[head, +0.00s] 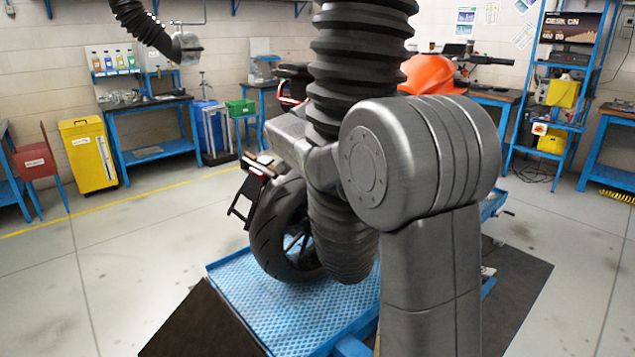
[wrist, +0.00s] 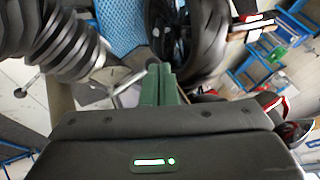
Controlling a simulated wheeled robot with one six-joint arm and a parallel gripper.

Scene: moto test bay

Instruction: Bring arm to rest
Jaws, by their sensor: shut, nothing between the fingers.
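My gripper (wrist: 160,72) shows in the wrist view as two green fingers pressed together, with nothing between them. In the head view my grey arm fills the middle and right, and I cannot make out the fingers there. A motorcycle stands on a blue lift platform (head: 270,318); its rear wheel (head: 270,235) is partly behind the arm. In the wrist view the wheel (wrist: 203,40) and the blue platform (wrist: 122,25) lie beyond the fingertips. I see no contact between the fingers and the motorcycle.
A ribbed black hose (wrist: 50,45) is at the upper left of the wrist view. In the head view a yellow cabinet (head: 88,155), a blue workbench (head: 160,150) and a blue shelf rack (head: 553,130) stand along the walls.

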